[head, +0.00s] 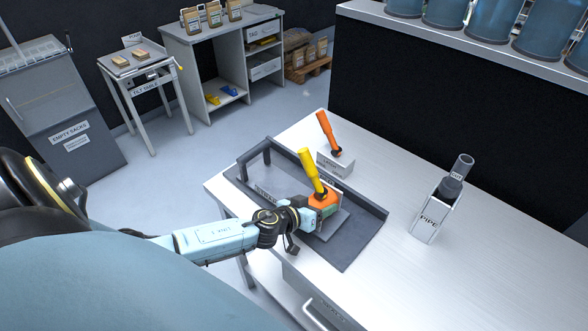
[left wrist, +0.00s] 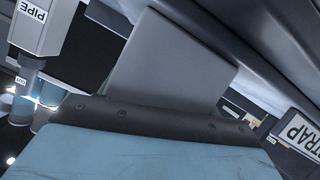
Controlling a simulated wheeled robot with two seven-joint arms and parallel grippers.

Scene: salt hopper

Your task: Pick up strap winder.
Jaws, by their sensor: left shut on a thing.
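The strap winder, as I take it, has a yellow handle (head: 311,170) rising from an orange body with a little green on it. It is at the dark grey tray (head: 361,244) on the workbench. My left gripper (head: 313,212) is shut on its orange body from the left side, and the handle tilts up and away. The fingertips are partly hidden, and I cannot tell whether the winder still touches the tray. In the left wrist view the winder cannot be made out; a label reading STRAP (left wrist: 300,132) shows at the right. My right gripper is not in view.
An orange-handled tool (head: 327,132) stands in a pale block behind the tray. A holder marked PIPE (head: 431,217) with a grey tube stands to the right. The bench (head: 388,172) is clear between them. Blue containers (head: 490,18) line a shelf at the upper right.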

